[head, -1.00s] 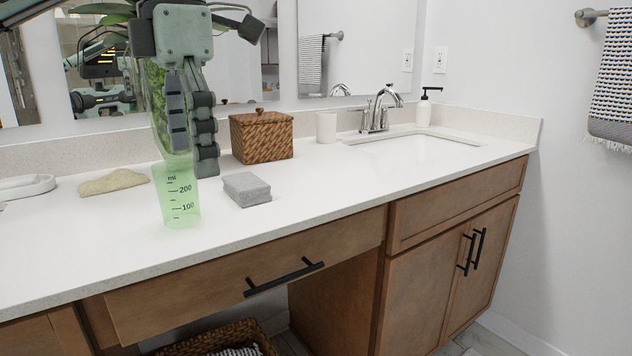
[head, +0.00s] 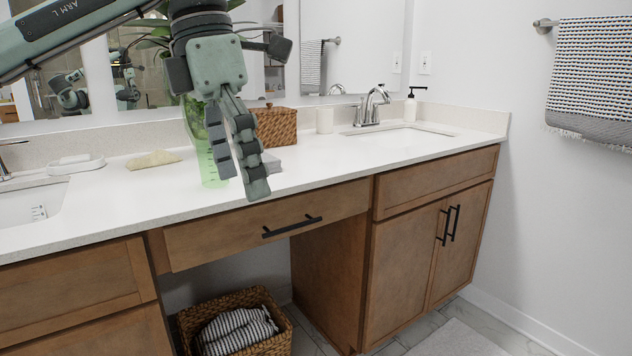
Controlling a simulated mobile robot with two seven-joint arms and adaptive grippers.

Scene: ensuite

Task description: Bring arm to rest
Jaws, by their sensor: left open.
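My left arm (head: 65,35) comes in from the upper left in the head view. My left gripper (head: 241,187) hangs fingers down in front of the counter, open, with nothing between its fingers. A grey block (head: 272,163) lies just right of the fingers, also partly covered. My right gripper does not show directly.
A lidded wicker box (head: 275,128), white cup (head: 324,121), faucet (head: 372,106) and soap bottle (head: 410,108) stand behind. A tan cloth-like item (head: 153,160) and soap dish (head: 76,162) lie left. A towel basket (head: 272,300) sits below. The counter's middle right is clear.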

